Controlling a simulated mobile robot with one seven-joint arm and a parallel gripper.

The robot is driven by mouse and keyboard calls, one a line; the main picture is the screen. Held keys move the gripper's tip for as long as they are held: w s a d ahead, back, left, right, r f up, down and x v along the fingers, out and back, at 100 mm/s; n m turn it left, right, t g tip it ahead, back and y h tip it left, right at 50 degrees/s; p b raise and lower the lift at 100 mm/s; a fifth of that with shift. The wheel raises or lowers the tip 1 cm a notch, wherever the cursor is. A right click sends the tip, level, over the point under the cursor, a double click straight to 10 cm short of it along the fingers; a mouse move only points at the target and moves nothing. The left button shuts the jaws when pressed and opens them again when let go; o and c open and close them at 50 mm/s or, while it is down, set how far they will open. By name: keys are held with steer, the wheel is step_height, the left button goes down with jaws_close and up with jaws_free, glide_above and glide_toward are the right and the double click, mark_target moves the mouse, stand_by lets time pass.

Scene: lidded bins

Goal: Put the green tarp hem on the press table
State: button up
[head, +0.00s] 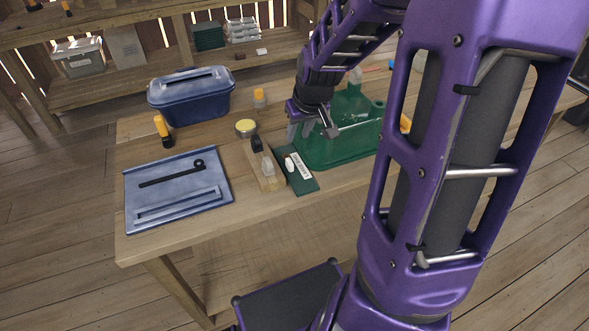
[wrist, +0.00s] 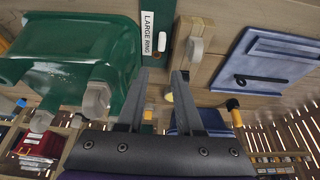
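A flat dark green piece (head: 303,183), which looks like the tarp hem, lies on the wooden table near its front edge. It bears a white label and a small white oval piece. In the wrist view this green piece (wrist: 133,72) shows the label "LARGE RING". To its right stands a green press with a broad flat base (head: 312,155), which I take for the press table; in the wrist view it fills the upper left (wrist: 75,40). My gripper (head: 312,132) is above the press's left side, behind the hem. Its fingers (wrist: 162,76) are apart with nothing between them.
A blue lid (head: 208,187) lies at the left front. Shelves line the back.

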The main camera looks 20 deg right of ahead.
steer(key=b, duration=0.3)
glide_above(289, 161)
steer(key=s, duration=0.2)
steer(key=f, duration=0.8)
steer(key=shift+d, duration=0.2)
steer(key=x, duration=0.1)
steer(key=b+x, duration=0.1)
steer(key=x, duration=0.2)
steer(key=shift+s+a+f+b, duration=0.2)
steer(key=shift+s+f+b, duration=0.05)
steer(key=shift+f+b, duration=0.2)
steer(key=shift+w+f, duration=0.15)
steer(key=shift+f, duration=0.1)
jaws_close()
